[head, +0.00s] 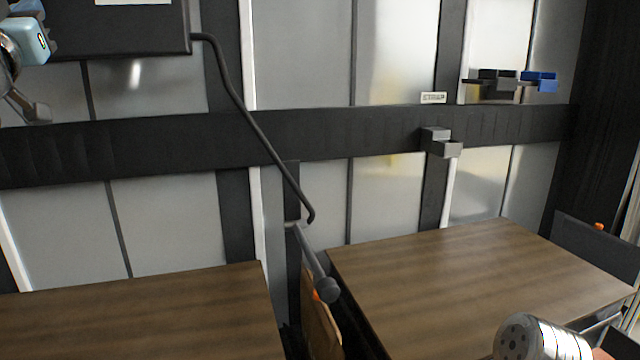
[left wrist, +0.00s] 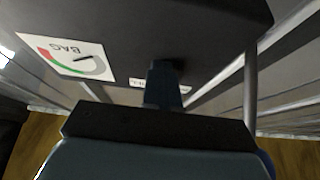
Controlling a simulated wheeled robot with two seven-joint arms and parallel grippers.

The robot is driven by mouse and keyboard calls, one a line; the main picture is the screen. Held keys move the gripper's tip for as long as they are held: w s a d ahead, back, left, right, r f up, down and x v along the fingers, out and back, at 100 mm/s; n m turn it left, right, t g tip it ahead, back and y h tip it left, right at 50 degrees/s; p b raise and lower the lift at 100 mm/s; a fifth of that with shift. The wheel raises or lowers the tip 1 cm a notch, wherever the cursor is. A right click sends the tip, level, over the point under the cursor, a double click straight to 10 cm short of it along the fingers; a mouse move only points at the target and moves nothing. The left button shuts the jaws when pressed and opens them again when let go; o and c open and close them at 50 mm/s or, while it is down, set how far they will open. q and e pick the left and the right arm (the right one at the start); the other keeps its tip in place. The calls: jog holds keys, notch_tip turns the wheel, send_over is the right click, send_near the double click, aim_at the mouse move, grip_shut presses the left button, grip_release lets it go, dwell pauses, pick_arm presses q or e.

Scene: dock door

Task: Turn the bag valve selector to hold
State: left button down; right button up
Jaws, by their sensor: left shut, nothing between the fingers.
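A dark grey control box (head: 120,30) hangs on the door at the upper left of the head view, with a hose from its right side. In the left wrist view the box (left wrist: 215,22) fills the top. It carries a white dial label (left wrist: 65,55) reading BAG with a coloured arc and a thin dark pointer. My left gripper (left wrist: 165,70) is shut, its fingers up against or just in front of the box's lower face. They partly cover a second small white label (left wrist: 137,83). I cannot make out the selector behind the fingertips.
Two wooden-topped surfaces (head: 480,270) lie below, with a dark gap between them. The hose (head: 255,125) hangs toward a rod with a round grey end (head: 327,289). A dark strap (head: 310,130) crosses the door. Black and blue blocks (head: 540,77) sit at the upper right.

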pick_arm(q)
jog(key=shift+s+a+y+b, duration=0.15)
jog(key=shift+s+a+b, duration=0.05)
jog(key=shift+a+b, duration=0.3)
jog(key=shift+s+a+y+b, duration=0.15)
jog(key=shift+s+a+b, duration=0.05)
jog(key=shift+a+b, duration=0.3)
jog(key=shift+s+a+r, duration=0.1)
jog(key=shift+s+a, duration=0.05)
jog(key=shift+a, duration=0.35)
jog(key=s, duration=0.2)
jog(key=s+d+b, duration=0.1)
jog(key=s+b, duration=0.1)
jog(key=s, duration=0.1)
jog(key=shift+s+d+f, duration=0.3)
jog(key=shift+s+f, duration=0.05)
dwell(0.4)
